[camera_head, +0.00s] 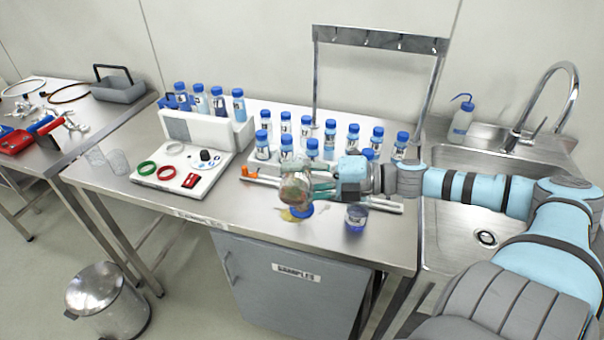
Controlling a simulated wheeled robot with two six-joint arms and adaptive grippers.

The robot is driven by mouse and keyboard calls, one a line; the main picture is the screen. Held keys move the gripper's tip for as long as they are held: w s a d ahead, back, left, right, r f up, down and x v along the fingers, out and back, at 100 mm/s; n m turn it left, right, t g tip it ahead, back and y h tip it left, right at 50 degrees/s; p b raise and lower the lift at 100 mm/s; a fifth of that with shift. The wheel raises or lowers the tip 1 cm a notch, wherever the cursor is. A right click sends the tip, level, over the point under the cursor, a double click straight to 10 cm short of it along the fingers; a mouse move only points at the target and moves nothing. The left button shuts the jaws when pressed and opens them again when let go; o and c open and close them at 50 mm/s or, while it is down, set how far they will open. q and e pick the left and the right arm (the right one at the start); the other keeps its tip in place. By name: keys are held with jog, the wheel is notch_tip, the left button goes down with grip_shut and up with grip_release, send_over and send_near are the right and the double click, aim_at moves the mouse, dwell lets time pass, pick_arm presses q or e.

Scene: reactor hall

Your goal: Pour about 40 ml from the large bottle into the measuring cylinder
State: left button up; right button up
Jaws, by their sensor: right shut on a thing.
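My right gripper (309,189) reaches in from the right over the front of the steel bench and is shut on a clear, rounded glass vessel (296,186) with a brownish tint. I cannot tell for sure whether this vessel is the large bottle. A small blue round part (300,211) shows just below it, with a yellowish patch (287,215) beside it. The measuring cylinder cannot be made out clearly; the vessel and gripper may cover it. No pouring liquid can be seen. My left gripper is not in view.
Several blue-capped bottles (285,140) stand behind my gripper. A white tray (180,170) with rings and two clear beakers (118,161) are left. A sink (470,215) lies right.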

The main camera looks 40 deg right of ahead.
aim_at(298, 196)
jog(key=shift+r, duration=0.2)
jog(key=shift+s+a+m, duration=0.3)
jog(key=shift+s+a, duration=0.05)
jog(key=shift+a, duration=0.05)
dwell(0.5)
jog(key=shift+s+a+r+p, duration=0.15)
jog(key=shift+s+r+p, duration=0.1)
jog(key=shift+p, duration=0.4)
dwell(0.5)
jog(key=f+n, duration=0.2)
jog(key=s+f+n+b, duration=0.1)
jog(key=shift+a+f+n, duration=0.25)
jog(key=shift+f+n, duration=0.05)
jog(key=shift+f, duration=0.1)
jog(key=shift+w+d+r+n+t+h+p, duration=0.15)
jog(key=shift+r+n+t+h+p, duration=0.15)
jog(key=shift+r+n+t+p, duration=0.4)
jog(key=shift+f+g, duration=0.3)
jog(key=shift+f, duration=0.1)
jog(key=shift+n, duration=0.3)
